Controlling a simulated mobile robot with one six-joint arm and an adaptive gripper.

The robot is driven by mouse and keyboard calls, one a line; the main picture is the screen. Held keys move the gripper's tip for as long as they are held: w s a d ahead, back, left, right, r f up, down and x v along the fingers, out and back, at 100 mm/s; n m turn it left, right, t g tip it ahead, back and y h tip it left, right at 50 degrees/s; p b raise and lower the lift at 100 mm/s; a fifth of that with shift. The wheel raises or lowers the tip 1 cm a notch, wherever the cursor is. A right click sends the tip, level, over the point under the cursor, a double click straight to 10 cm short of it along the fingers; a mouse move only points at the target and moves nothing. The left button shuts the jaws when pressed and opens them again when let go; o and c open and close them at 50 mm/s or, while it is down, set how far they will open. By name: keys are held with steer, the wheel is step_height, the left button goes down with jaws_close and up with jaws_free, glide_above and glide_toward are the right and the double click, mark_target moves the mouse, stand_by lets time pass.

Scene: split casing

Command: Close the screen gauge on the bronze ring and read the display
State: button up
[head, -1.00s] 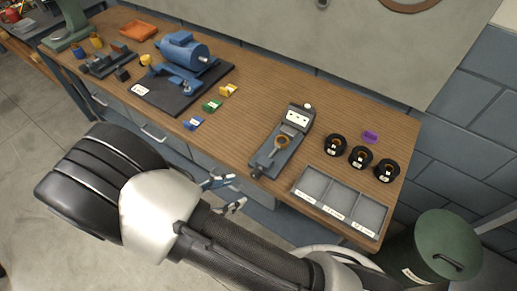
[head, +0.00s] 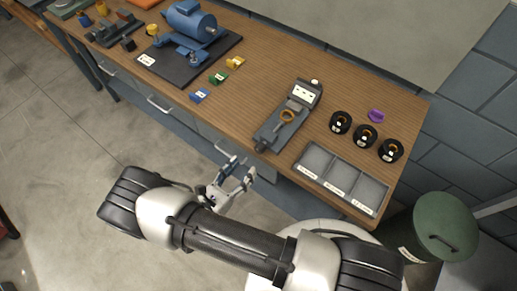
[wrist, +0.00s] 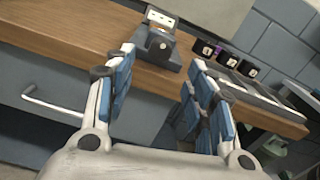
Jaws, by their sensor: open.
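The screen gauge (head: 296,103) is a grey device with a small white display at its back end, lying on the wooden bench. The bronze ring (head: 287,116) lies on the gauge's bed, below the display; whether the jaws touch it is too small to tell. My gripper (head: 242,167) is open and empty, in front of the bench edge and short of the gauge's near end. In the wrist view, my gripper's blue-padded fingers (wrist: 160,95) are spread wide, with the gauge (wrist: 158,42) beyond them on the bench.
A grey three-compartment tray (head: 341,180) lies right of the gauge. Several black ring holders (head: 365,135) and a purple piece (head: 376,115) stand behind it. A blue motor (head: 190,24) on a dark plate and coloured blocks (head: 218,78) are at left. A green bin (head: 445,225) stands at right.

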mark_target(257, 151)
steer(key=x, duration=0.9)
steer(key=shift+w+d, duration=0.2)
steer(key=shift+c, duration=0.2)
steer(key=c, duration=1.1)
steer(key=shift+o, duration=0.2)
steer(key=shift+m+b, duration=0.35)
steer(key=shift+m, duration=0.05)
steer(key=m+b, duration=0.1)
steer(key=m, duration=0.2)
steer(key=shift+f, duration=0.1)
steer(key=shift+m+b, duration=0.75)
steer(key=shift+m, duration=1.15)
